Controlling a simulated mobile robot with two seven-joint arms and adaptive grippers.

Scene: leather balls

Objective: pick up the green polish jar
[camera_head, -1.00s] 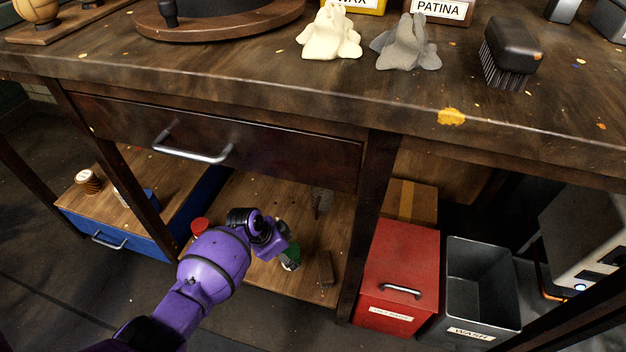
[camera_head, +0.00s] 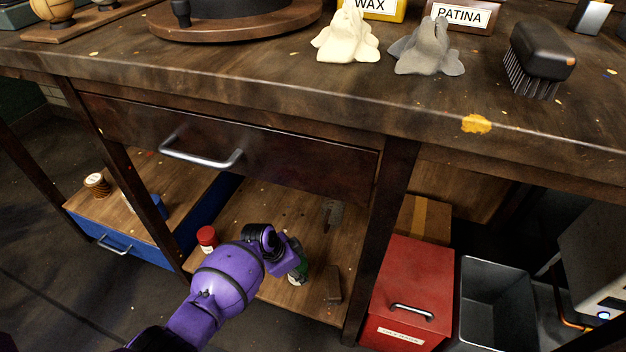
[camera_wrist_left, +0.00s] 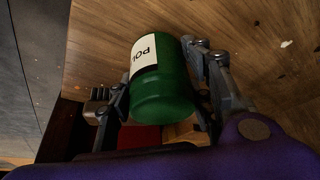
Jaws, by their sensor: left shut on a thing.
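The green polish jar (camera_wrist_left: 162,85) has a white label with dark letters, partly readable. In the left wrist view it sits between the two fingers of my left gripper (camera_wrist_left: 165,100), which is shut on it. In the head view the jar (camera_head: 299,272) shows only in part behind my purple left gripper (camera_head: 294,262), over the wooden lower shelf (camera_head: 262,220) under the bench. I cannot tell whether the jar still touches the shelf. My right gripper is not in view.
A red-capped jar (camera_head: 207,238) stands left of my left wrist. A dark block (camera_head: 333,285) lies to the right, near a bench leg (camera_head: 383,240). The bench drawer (camera_head: 230,140) is above. A red bin (camera_head: 410,290) and a grey bin (camera_head: 495,305) stand at right.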

